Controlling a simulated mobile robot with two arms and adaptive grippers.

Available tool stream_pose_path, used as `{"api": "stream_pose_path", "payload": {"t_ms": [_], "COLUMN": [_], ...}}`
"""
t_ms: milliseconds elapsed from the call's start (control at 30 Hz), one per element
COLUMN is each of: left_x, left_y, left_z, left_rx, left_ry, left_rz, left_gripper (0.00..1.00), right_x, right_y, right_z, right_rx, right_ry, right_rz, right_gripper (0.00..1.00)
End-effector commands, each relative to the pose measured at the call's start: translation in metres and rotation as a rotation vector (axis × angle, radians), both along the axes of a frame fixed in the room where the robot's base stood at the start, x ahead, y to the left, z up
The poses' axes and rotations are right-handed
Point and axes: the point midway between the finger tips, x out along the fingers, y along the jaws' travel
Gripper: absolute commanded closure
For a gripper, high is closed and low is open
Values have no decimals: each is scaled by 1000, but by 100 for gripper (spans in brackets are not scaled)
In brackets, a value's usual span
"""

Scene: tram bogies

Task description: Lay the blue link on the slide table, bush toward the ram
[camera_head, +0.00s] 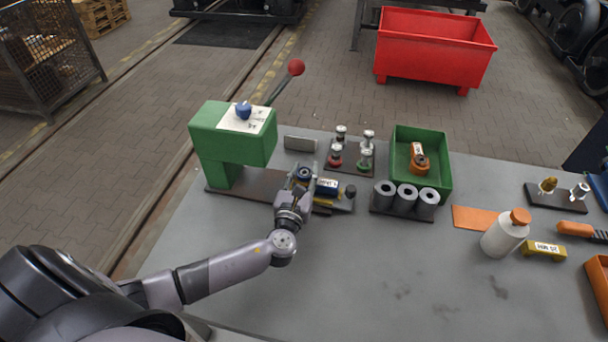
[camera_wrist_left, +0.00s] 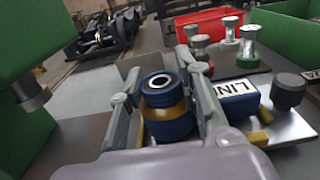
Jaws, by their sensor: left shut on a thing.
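The blue link's round end (camera_wrist_left: 165,125), with a yellowish band and a metal bush in its top, stands upright between the fingers of my left gripper (camera_head: 301,176). The gripper is shut on it; in the left wrist view its fingers (camera_wrist_left: 160,75) flank it. A labelled blue body (camera_head: 327,187) lies just right, on the slide table (camera_head: 345,205). A finger hides where the two parts join. The bush end faces the green press (camera_head: 232,140); its metal ram (camera_wrist_left: 32,95) shows at far left. Contact under the bush end is hidden. My right gripper is not in view.
A dark post (camera_wrist_left: 287,90) stands at the slide table's right end. Behind are a rack of small pins (camera_head: 350,155) and a green bin (camera_head: 420,145). Grey cylinders (camera_head: 405,195) stand to the right. The bench front (camera_head: 370,285) is clear.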

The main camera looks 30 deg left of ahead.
Motion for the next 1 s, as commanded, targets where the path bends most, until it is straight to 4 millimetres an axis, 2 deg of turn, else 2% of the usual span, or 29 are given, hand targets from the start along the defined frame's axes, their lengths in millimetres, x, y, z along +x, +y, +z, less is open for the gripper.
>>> {"api": "stream_pose_path", "payload": {"t_ms": [333, 367, 633, 1000], "left_x": [1, 0, 0, -5], "left_y": [0, 0, 0, -1], "left_z": [-3, -4, -4, -5], "left_rx": [0, 0, 1, 0], "left_ry": [-6, -2, -2, -1], "left_rz": [-1, -1, -1, -2], "left_gripper": [100, 67, 49, 49], "right_x": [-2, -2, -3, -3], "right_y": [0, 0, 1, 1], "right_z": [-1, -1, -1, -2], "right_rx": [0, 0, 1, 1], "right_ry": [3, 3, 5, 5], "right_rz": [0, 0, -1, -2], "right_gripper": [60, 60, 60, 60]}}
